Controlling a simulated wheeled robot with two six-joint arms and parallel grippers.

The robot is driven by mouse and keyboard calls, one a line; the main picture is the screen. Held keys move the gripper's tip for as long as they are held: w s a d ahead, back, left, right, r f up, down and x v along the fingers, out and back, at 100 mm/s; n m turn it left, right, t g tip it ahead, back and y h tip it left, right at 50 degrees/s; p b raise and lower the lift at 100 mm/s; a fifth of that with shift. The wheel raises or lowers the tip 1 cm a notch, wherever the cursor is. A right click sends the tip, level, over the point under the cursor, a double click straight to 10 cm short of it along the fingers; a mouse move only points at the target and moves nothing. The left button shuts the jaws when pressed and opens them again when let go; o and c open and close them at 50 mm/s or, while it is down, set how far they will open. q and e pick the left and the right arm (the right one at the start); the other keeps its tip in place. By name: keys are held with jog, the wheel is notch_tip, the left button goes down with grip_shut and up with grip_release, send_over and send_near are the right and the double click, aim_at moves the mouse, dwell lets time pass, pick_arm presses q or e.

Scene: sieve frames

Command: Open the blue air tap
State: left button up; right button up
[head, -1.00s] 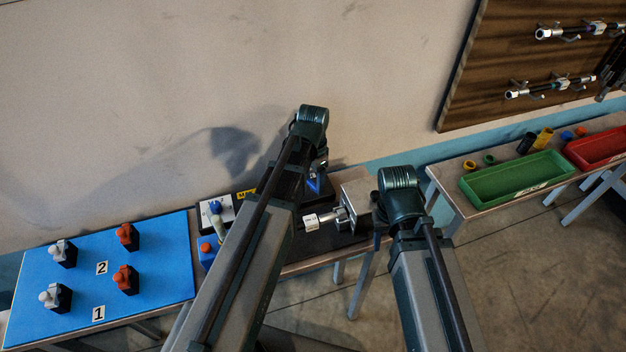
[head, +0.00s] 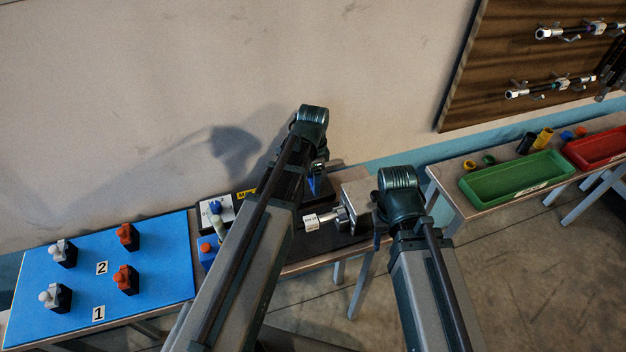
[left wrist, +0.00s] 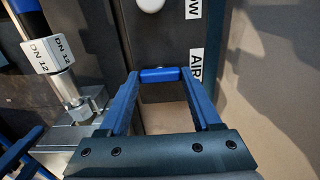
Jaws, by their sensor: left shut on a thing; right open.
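The blue air tap's handle (left wrist: 160,75) shows in the left wrist view as a short blue bar next to a white AIR label (left wrist: 195,66). My left gripper (head: 315,184) is shut on it, with one blue finger at each end of the bar. The tap's body is hidden, and the arm covers most of it in the head view. My right gripper is open to the right of the tap, beside a metal block (head: 355,200); its fingers are mostly hidden behind its wrist in the head view.
A white DN 12 fitting (head: 311,222) sticks out from the metal block, close to both arms. A green tray (head: 515,178) and a red tray (head: 600,148) stand on the right bench.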

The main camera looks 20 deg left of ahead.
pick_arm(q)
jog(key=o, duration=1.4)
jog(key=shift+r, duration=0.15)
notch_tip(320, 180, up, 14)
jog(key=p, duration=1.4)
jog(key=shift+f, duration=0.25)
jog(key=s+d+f+n+b, duration=0.2)
jog(key=s+d, duration=0.1)
jog(key=s, duration=0.1)
jog(key=s+d+f+n+b, duration=0.3)
jog(key=s+d, duration=0.1)
jog(key=s, duration=0.1)
jog(key=s+d+f+n+y+b, duration=0.1)
jog(key=s+d+f+n+b, duration=0.1)
jog(key=s+d+f+b, duration=0.1)
jog(key=shift+s+d+n, duration=0.15)
jog(key=shift+s+d, duration=0.1)
jog(key=shift+s, duration=0.3)
jog(key=shift+s+d+n, duration=0.15)
jog(key=shift+s+d, duration=0.05)
jog(key=shift+s, duration=0.35)
